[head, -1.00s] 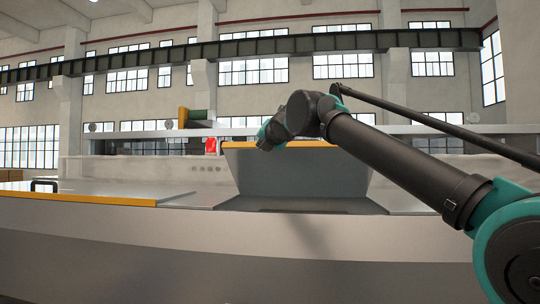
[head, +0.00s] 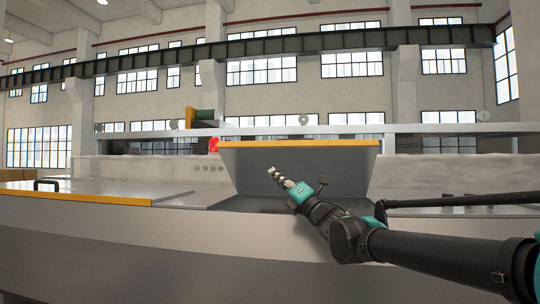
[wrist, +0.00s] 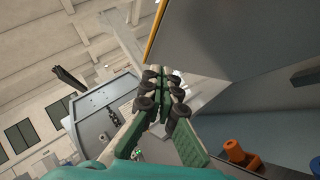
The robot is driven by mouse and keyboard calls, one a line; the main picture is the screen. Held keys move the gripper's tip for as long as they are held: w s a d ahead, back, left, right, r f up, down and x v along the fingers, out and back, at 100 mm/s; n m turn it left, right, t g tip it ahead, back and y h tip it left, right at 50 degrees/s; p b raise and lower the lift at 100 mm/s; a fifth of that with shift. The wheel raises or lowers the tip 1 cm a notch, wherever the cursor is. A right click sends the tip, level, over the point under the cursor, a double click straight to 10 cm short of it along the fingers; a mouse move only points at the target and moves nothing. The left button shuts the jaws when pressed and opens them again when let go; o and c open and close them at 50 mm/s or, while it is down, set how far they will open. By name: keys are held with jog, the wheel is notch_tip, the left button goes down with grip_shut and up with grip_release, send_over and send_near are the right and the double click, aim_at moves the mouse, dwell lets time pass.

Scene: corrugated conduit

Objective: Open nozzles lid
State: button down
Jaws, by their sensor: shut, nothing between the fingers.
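The nozzles lid (head: 340,168), a grey panel with a yellow top edge, stands raised and leaning over its opening in the head view. In the wrist view a large grey panel with a yellow edge, apparently the same lid (wrist: 235,35), fills the upper right. My gripper (head: 271,171) is in front of the lid's near face, over the opening, with its fingers pointing up and left. In the wrist view the gripper's fingers (wrist: 165,90) are together with nothing between them. I cannot tell from these views whether the fingers touch the lid.
A second, flat lid (head: 85,192) with a yellow edge and a black handle (head: 46,185) lies closed on the left. An orange part (wrist: 240,155) sits inside the opening at the lower right of the wrist view. The machine's grey front (head: 130,235) runs across below.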

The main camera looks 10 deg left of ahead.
jog(key=s+d+f+n+g+y, duration=0.1)
jog(key=s+d+y, duration=0.1)
send_near(257, 147)
jog(key=s+a+x, duration=0.1)
jog(key=x, duration=0.4)
jog(key=shift+w+r, duration=0.35)
jog(key=shift+w, duration=0.25)
jog(key=shift+w+r, duration=0.15)
jog(key=shift+r, duration=0.05)
jog(key=w+r+m+t+h, duration=0.1)
jog(key=w+r+m+h, duration=0.3)
jog(key=w+r, duration=0.6)
jog(key=shift+d+m, duration=0.25)
jog(key=shift+m, duration=0.35)
jog(key=shift+f, duration=0.15)
